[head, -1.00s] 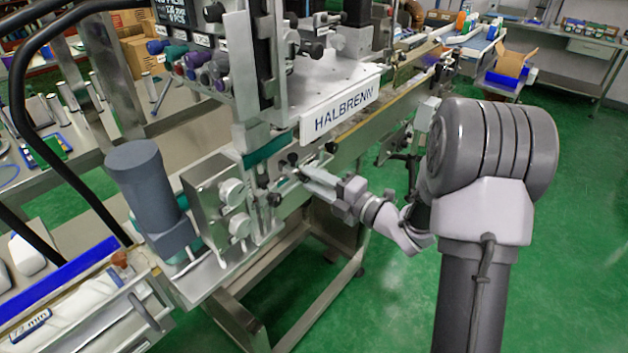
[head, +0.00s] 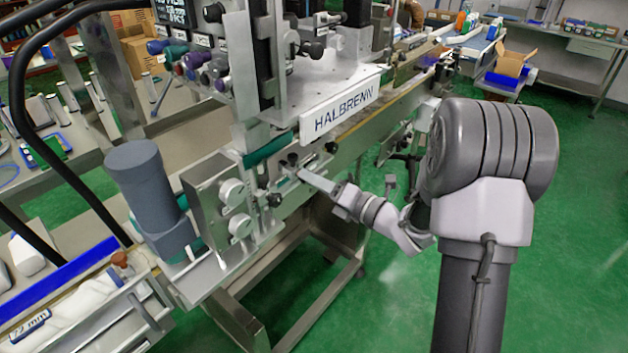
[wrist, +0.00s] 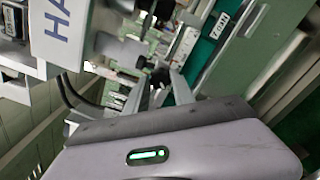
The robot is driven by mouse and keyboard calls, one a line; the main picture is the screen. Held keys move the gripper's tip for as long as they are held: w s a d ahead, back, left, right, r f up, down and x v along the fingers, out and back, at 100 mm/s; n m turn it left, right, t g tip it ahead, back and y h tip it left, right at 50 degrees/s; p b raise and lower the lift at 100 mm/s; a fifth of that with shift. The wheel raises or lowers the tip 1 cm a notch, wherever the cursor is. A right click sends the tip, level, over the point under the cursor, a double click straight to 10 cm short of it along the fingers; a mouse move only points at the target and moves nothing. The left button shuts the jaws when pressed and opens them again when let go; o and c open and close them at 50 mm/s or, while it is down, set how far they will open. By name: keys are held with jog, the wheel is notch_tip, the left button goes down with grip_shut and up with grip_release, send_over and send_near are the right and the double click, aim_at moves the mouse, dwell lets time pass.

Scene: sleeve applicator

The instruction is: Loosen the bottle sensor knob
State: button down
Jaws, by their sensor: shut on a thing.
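My gripper (head: 304,174) reaches in from the right to the front side of the conveyor rail, below the HALBRENN sign. In the wrist view, the two fingers of my gripper (wrist: 158,86) are on either side of a small black knob (wrist: 160,76) and are shut on it. I take this as the bottle sensor knob; no label on it is readable. In the head view the fingertips largely hide the held knob. Other black knobs sit close by, one lower left (head: 274,200) and one to the upper right (head: 330,147).
The HALBRENN sign (head: 340,108) overhangs just above my gripper. A grey motor (head: 150,195) and a box with two round dials (head: 233,207) stand to the left. Green floor (head: 430,310) is clear in front of the machine.

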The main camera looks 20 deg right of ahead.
dwell(0.4)
jog(key=c, duration=1.1)
grip_release()
jog(key=p+v, duration=0.4)
jog(key=v, duration=1.3)
jog(key=shift+s+d, duration=0.15)
